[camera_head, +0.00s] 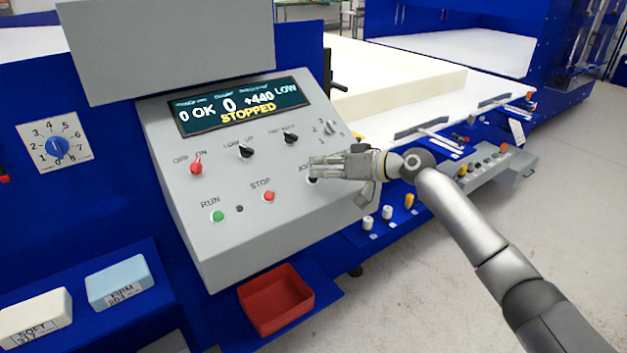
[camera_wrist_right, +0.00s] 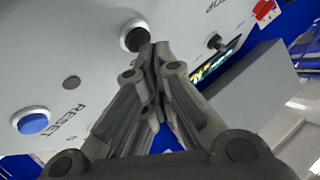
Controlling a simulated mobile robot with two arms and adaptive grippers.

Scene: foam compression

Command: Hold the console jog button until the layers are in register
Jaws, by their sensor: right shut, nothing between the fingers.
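The grey console (camera_head: 240,225) stands on the blue machine. Its display (camera_head: 240,103) reads "0 OK", "0", "+440", "LOW" and "STOPPED". The black jog button (camera_head: 313,181) is on the sloped panel, right of the red STOP button (camera_head: 268,197); its label is partly hidden by my gripper. My right gripper (camera_head: 316,166) is shut and empty, with its fingertips at this button. In the right wrist view the fingertips (camera_wrist_right: 156,50) overlap the edge of the black button in its white ring (camera_wrist_right: 126,36). I cannot tell whether they touch it. My left gripper is out of view.
A green RUN button (camera_head: 218,216), a red switch (camera_head: 196,168) and black selector knobs are on the panel. A blue RESET button (camera_wrist_right: 33,123) shows in the wrist view. A red tray (camera_head: 275,300) stands below. Cream foam (camera_head: 400,95) lies on the white bed behind.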

